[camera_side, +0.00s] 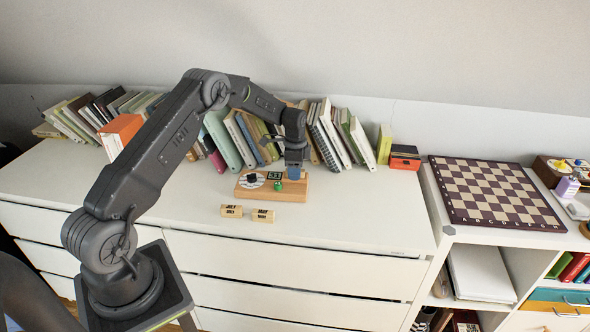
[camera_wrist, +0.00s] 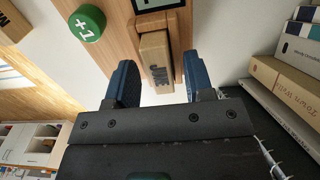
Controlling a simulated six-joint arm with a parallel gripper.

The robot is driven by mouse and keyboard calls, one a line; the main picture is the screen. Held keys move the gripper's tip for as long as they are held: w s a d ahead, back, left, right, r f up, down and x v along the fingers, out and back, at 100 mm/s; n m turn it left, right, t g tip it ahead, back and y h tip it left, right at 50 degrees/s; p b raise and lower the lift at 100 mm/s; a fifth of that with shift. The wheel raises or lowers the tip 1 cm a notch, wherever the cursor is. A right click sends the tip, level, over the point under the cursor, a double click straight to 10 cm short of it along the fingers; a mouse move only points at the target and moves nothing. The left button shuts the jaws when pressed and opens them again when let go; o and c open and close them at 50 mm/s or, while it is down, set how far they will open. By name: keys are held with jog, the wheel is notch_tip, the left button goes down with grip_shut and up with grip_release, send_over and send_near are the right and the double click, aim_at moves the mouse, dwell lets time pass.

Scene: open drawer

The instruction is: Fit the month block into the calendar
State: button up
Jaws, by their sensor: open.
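The wooden calendar (camera_side: 262,195) lies on the white dresser top, with a round dial (camera_side: 250,180) and a dark number tile (camera_side: 274,175). The wooden block marked JUNE (camera_wrist: 155,62) stands at the calendar's end, between my blue fingers. I cannot tell how deeply it sits in the board. My gripper (camera_wrist: 157,75) is open, with a finger apart on each side of the block. In the side view my gripper (camera_side: 296,172) is at the calendar's right end and hides the block.
Two wooden month blocks, JULY (camera_side: 231,211) and MAY (camera_side: 263,215), lie in front of the calendar. A row of books (camera_side: 335,138) stands close behind. A chessboard (camera_side: 493,190) lies on the shelf to the right. The dresser top (camera_side: 355,210) right of the calendar is clear.

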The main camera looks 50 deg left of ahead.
notch_tip(320, 180, up, 12)
jog(key=s+d+r+n+t, duration=0.1)
jog(key=s+d+r+n, duration=0.1)
jog(key=s+d+r, duration=0.5)
jog(key=s+d+r+n+t, duration=0.2)
jog(key=s+d+r, duration=0.3)
jog(key=d+r, duration=0.35)
jog(key=s+d+n+t, duration=0.1)
jog(key=s+d, duration=0.3)
jog(key=s, duration=0.6)
jog(key=s+d+n+t, duration=0.1)
jog(key=s+d+n, duration=0.2)
jog(key=s, duration=0.7)
jog(key=shift+s+d+f+t, duration=0.2)
jog(key=shift+d+f+t, duration=0.15)
jog(key=shift+d, duration=0.55)
